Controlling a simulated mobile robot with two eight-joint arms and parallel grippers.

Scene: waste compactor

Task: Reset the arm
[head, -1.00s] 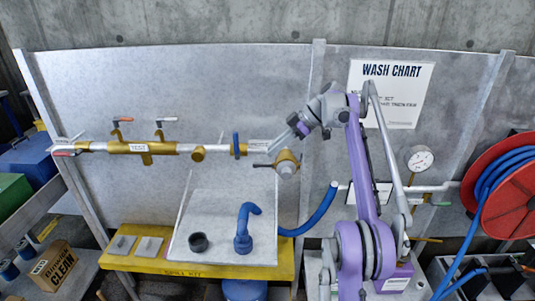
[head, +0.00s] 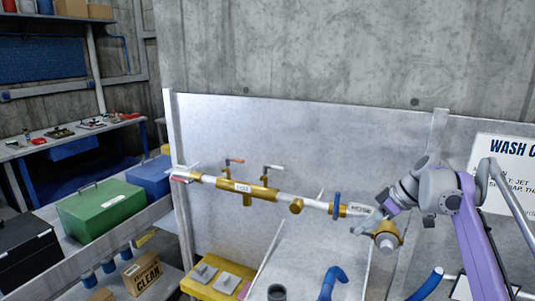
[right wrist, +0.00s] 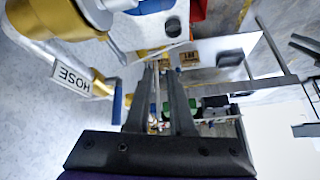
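My right arm, grey and purple, comes in from the right in the head view. Its gripper (head: 366,223) points left and down, in front of the right end of the pipe (head: 315,203), by the HOSE label and the brass fitting (head: 386,240). In the right wrist view the two dark fingers (right wrist: 161,72) stand a narrow gap apart with nothing held between them. The HOSE label (right wrist: 72,77) and brass fitting (right wrist: 38,18) lie to their left. I cannot tell whether the gripper touches the pipe. My left gripper is not in view.
A green box (head: 100,210) and workbench are at the left.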

